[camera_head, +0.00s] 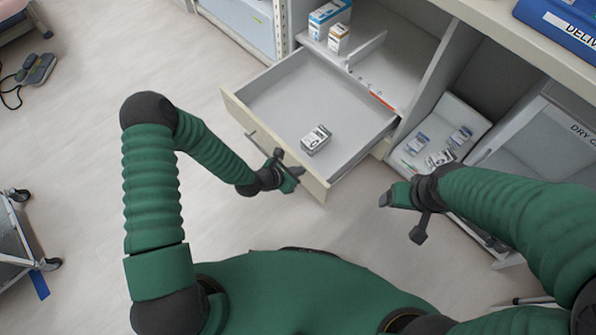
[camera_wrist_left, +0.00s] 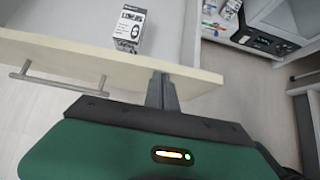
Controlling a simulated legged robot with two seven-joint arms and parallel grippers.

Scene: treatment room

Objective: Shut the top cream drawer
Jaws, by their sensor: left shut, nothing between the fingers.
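The top cream drawer (camera_head: 238,108) stands pulled out from the cabinet in the head view, with a small white box (camera_head: 315,139) inside it. A metal bar handle (camera_head: 258,141) runs along its front. My left gripper (camera_head: 290,174) is shut and empty at the right part of the drawer front. In the left wrist view the shut fingers (camera_wrist_left: 162,90) overlap the cream front panel (camera_wrist_left: 205,83), right of the handle (camera_wrist_left: 58,84); I cannot tell if they touch it.
An open lower compartment tray (camera_head: 460,112) with several small packs is at the right. Boxes (camera_head: 328,17) stand on the shelf behind the drawer. A blue bin (camera_head: 560,28) sits on the counter. A trolley (camera_head: 18,240) is at the far left.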

